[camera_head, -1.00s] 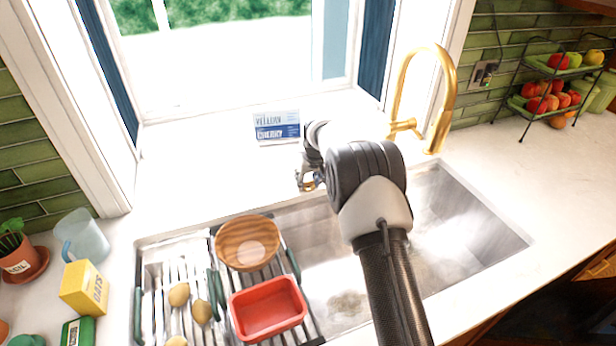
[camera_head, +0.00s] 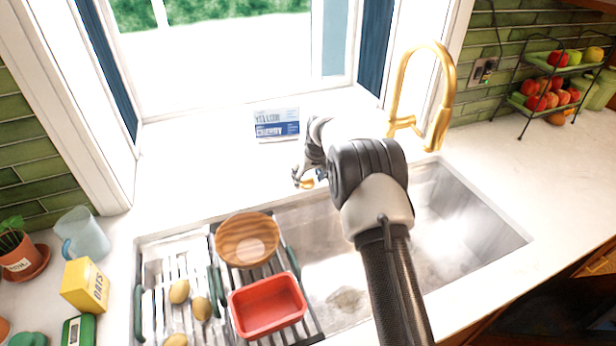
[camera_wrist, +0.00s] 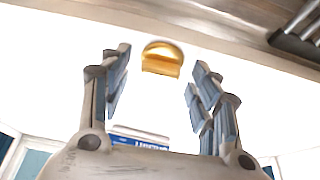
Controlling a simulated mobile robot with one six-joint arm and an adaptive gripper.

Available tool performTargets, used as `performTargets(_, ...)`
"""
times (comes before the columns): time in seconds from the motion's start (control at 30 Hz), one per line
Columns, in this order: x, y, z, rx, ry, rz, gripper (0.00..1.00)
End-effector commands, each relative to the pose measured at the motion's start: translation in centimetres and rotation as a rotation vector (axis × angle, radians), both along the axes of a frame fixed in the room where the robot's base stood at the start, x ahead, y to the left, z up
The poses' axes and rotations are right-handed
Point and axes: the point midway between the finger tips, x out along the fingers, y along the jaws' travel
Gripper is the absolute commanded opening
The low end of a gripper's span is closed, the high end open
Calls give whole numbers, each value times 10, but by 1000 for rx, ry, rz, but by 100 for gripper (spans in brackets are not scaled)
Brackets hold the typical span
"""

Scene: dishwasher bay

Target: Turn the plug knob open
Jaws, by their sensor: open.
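The plug knob (camera_wrist: 162,58) is a round gold knob with a raised grip bar. In the wrist view it sits on the white counter near the sink edge, between and a little beyond my open fingertips. In the head view a gold bit of the knob (camera_head: 307,183) shows at the sink's back rim, beside my fingers. My gripper (camera_wrist: 155,75) is open, with one finger on each side of the knob and no visible contact. In the head view my gripper (camera_head: 309,179) is partly hidden by my own wrist.
The sink (camera_head: 470,225) lies below, with a gold faucet (camera_head: 447,95) to the right. A drying rack (camera_head: 138,300) holds a wooden bowl (camera_head: 247,240), a red tub (camera_head: 267,305) and several potatoes. A blue and white box (camera_head: 276,124) stands behind my gripper.

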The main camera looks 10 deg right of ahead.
Motion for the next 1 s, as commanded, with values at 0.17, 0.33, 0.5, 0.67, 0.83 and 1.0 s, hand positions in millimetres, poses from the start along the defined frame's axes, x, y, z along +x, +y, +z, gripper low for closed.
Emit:
performTargets(0.17, -1, 0, 3, 0, 0, 0, 57)
performTargets(0.33, -8, -2, 24, 0, -3, -1, 57)
performTargets(0.5, -22, -5, 58, 0, -3, 0, 57)
performTargets(0.67, -34, -7, 86, 0, -2, 0, 57)
performTargets(0.83, -42, -9, 105, 0, -1, 0, 57)
performTargets(1.0, -45, -10, 111, 0, 1, 0, 57)
